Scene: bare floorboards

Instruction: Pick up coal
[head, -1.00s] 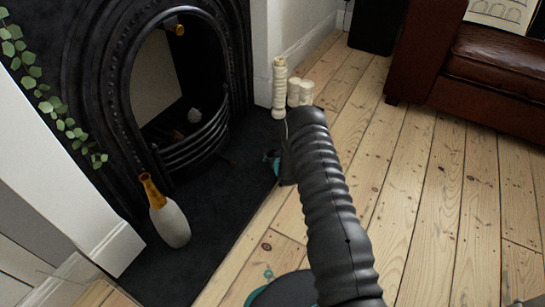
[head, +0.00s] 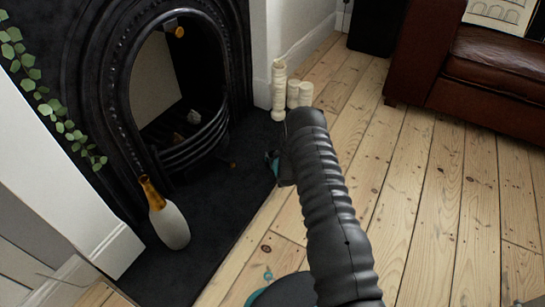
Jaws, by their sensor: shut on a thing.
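Inside the arched black fireplace, a pale grey lump (head: 194,117) lies behind the curved grate bars, with a darker brownish bit (head: 178,137) beside it. I cannot tell for sure whether either is coal. My gripper (head: 273,161) shows only as a small dark and teal part at the left of my arm's end, over the hearth edge. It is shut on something. Its fingertips and what they hold are hidden or lost against the dark hearth. It is to the right of the grate and apart from the pale lump.
A white bottle with an amber neck (head: 168,221) stands on the dark hearth (head: 215,215). Cream candles (head: 279,90) stand by the wall beyond my arm. A brown leather sofa (head: 490,75) is at the upper right. The floorboards (head: 430,210) on the right are clear.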

